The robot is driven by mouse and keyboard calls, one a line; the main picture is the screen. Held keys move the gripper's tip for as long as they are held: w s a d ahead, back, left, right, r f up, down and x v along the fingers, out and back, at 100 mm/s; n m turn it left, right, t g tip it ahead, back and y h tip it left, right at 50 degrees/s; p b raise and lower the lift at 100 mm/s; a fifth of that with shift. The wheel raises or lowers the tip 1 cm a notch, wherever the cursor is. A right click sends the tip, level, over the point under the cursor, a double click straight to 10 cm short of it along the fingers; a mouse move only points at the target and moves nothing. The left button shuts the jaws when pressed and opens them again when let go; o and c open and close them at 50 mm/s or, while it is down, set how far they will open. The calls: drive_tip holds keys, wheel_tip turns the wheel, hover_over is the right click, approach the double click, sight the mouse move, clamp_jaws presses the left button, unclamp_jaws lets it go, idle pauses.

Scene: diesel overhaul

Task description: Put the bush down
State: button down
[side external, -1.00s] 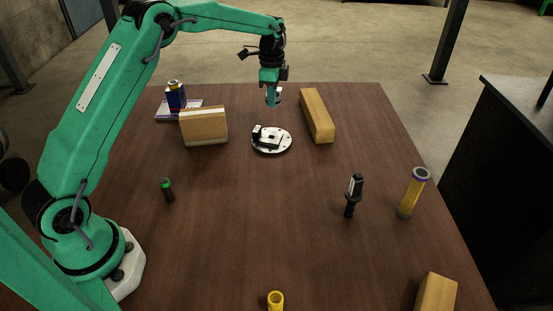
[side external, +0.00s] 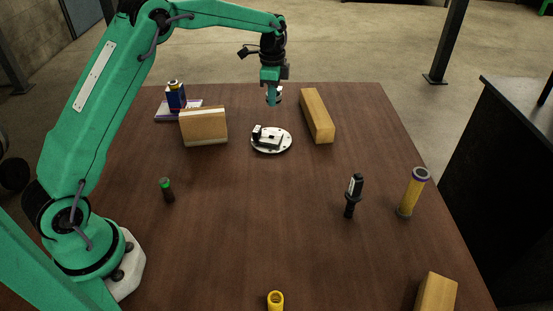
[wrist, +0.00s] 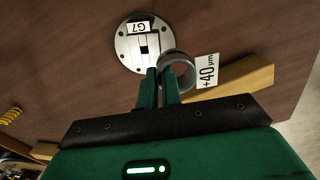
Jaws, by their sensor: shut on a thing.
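The bush is a short grey ring (wrist: 182,70) with a white "+40 µm" tag beside it in the wrist view. My gripper (wrist: 161,78) is shut on it, and the ring sits at the right of the fingertips. In the side view my gripper (side external: 272,100) points down, above and beyond a round pale plate (side external: 283,147), apart from it. In the wrist view the plate (wrist: 124,48) carries a "G7" label and a block with a dark slot. The ring overlaps the plate's edge there. How the fingers bear on the ring is partly hidden.
A long wooden block (side external: 317,116) lies right of the plate. Another wooden block (side external: 204,127) stands to its left, before a blue canister (side external: 176,96). A black tool (side external: 354,196) and yellow cylinder (side external: 413,192) stand at right. The table's middle is clear.

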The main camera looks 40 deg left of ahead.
drive_tip(key=s+a+n, duration=0.3)
drive_tip(key=s+a, duration=0.1)
drive_tip(key=s+a+n, duration=0.3)
drive_tip(key=s+a, duration=0.1)
drive_tip(key=a, duration=0.1)
drive_tip(key=s+a+r+n, duration=0.1)
drive_tip(key=s+a+n, duration=0.3)
drive_tip(key=a, duration=0.1)
drive_tip(key=shift+s+a, duration=0.15)
drive_tip(key=shift+s, duration=0.1)
drive_tip(key=s+a+n, duration=0.3)
drive_tip(key=s+n, duration=0.2)
drive_tip(key=s, duration=0.2)
drive_tip(key=s+a+n, duration=0.3)
drive_tip(key=s+n, duration=0.1)
drive_tip(key=s, duration=0.3)
drive_tip(key=n, duration=0.1)
hover_over(132, 141)
wheel_tip(132, 141, down, 8)
drive_tip(key=shift+r, duration=0.15)
drive_tip(key=shift+f, duration=2)
drive_tip(key=shift+f, duration=0.2)
drive_tip(key=c, duration=1.6)
unclamp_jaws()
